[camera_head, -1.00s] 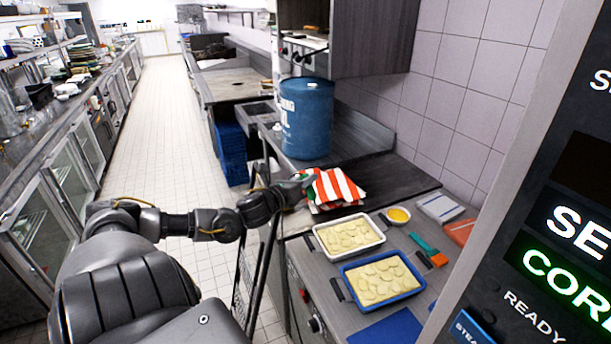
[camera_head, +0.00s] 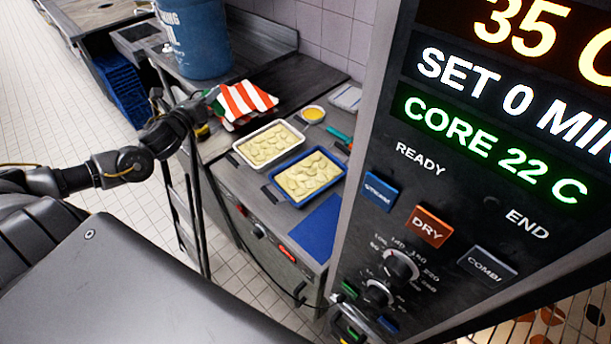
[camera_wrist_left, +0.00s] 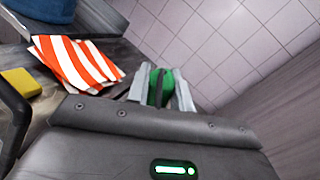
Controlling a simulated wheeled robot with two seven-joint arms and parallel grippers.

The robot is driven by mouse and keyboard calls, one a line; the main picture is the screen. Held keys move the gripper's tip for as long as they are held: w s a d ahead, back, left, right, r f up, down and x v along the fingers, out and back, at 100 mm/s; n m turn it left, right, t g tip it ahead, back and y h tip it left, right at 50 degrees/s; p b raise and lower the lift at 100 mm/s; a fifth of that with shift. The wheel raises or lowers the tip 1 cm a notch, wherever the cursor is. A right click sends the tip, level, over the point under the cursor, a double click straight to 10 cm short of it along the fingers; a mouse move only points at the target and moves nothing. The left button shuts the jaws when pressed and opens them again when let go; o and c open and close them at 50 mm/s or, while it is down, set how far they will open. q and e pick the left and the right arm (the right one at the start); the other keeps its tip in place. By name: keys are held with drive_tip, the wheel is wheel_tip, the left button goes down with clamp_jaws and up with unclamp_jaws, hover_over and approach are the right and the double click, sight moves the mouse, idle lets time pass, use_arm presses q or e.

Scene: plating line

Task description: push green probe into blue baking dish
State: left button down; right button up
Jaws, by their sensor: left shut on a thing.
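My left gripper (camera_head: 208,98) is at the far-left end of the counter, beside the striped cloth, and left of and behind the dishes. In the left wrist view its fingers (camera_wrist_left: 162,88) are shut on a green thing, which looks like the green probe (camera_wrist_left: 160,80); the fingers cover part of it. The blue baking dish (camera_head: 294,203) stands on the counter, filled with pale sliced food, well apart from the gripper. My right gripper is not in view.
A white dish (camera_head: 240,153) of similar food stands behind the blue one. A red-and-white striped cloth (camera_head: 245,100), a small yellow bowl (camera_head: 313,114) and a large blue drum (camera_head: 193,40) are near. A blue mat (camera_head: 318,230) lies in front. An oven control panel (camera_head: 450,190) fills the right side.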

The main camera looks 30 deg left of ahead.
use_arm(q)
drive_tip(key=s+d+f+m+h+b, duration=0.2)
drive_tip(key=s+d+f+h+b, duration=0.1)
drive_tip(key=d, duration=0.8)
drive_tip(key=s+d+f+m+g+h+b, duration=0.1)
drive_tip(key=s+d+f+m+h+b, duration=0.1)
drive_tip(key=d+f+b, duration=0.4)
drive_tip(key=s+d+f+m+g+h+b, duration=0.1)
drive_tip(key=s+d+f+m+h+b, duration=0.2)
drive_tip(key=d+f, duration=0.5)
drive_tip(key=s+d+h+b, duration=0.1)
drive_tip(key=d+h+b, duration=0.1)
drive_tip(key=d, duration=0.6)
drive_tip(key=shift+d+h, duration=0.3)
drive_tip(key=shift+d, duration=0.05)
